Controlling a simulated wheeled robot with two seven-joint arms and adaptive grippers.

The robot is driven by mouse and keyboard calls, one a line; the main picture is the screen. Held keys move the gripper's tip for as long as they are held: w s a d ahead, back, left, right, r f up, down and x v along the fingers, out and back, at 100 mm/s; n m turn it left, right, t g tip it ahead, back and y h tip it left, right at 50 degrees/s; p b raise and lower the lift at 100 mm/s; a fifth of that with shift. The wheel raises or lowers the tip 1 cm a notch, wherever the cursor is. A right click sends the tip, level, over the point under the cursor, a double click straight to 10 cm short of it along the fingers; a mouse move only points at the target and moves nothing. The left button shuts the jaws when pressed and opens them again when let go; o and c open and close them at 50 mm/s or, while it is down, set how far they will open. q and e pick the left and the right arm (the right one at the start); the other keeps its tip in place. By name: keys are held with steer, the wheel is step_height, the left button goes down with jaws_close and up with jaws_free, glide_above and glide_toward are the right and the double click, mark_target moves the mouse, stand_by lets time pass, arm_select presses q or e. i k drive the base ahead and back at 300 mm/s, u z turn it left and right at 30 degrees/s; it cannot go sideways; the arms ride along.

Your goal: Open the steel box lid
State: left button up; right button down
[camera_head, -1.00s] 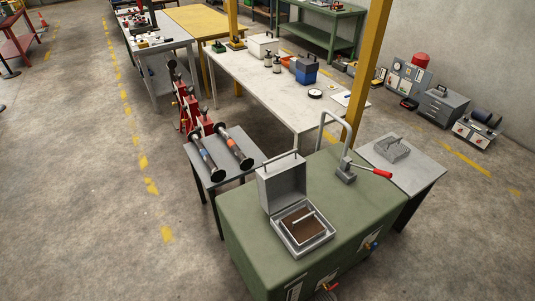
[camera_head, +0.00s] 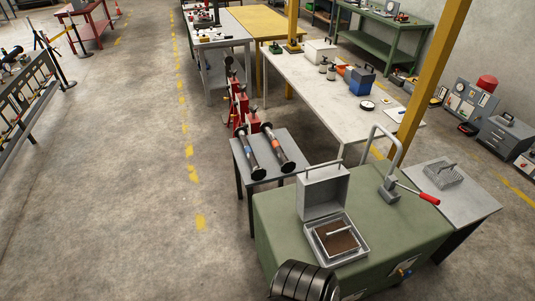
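The steel box (camera_head: 360,256) sits on the green bench. Its lid (camera_head: 322,194) stands upright at the back, so the box is open. A bar handle shows along the lid's top edge. Inside the box is a brown block or filling (camera_head: 337,237) with a light bar across it.
The green bench (camera_head: 275,215) also carries a lever device (camera_head: 390,188) with a red grip, right of the box. A grey side table (camera_head: 470,199) holds a wire-like basket (camera_head: 444,175). Two flanged spools (camera_head: 249,151) lie on a small table behind. Open floor lies left.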

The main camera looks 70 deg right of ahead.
mark_target(322, 189)
steer(key=u, duration=0.25)
steer(key=k, duration=1.4)
steer(key=z, duration=0.9)
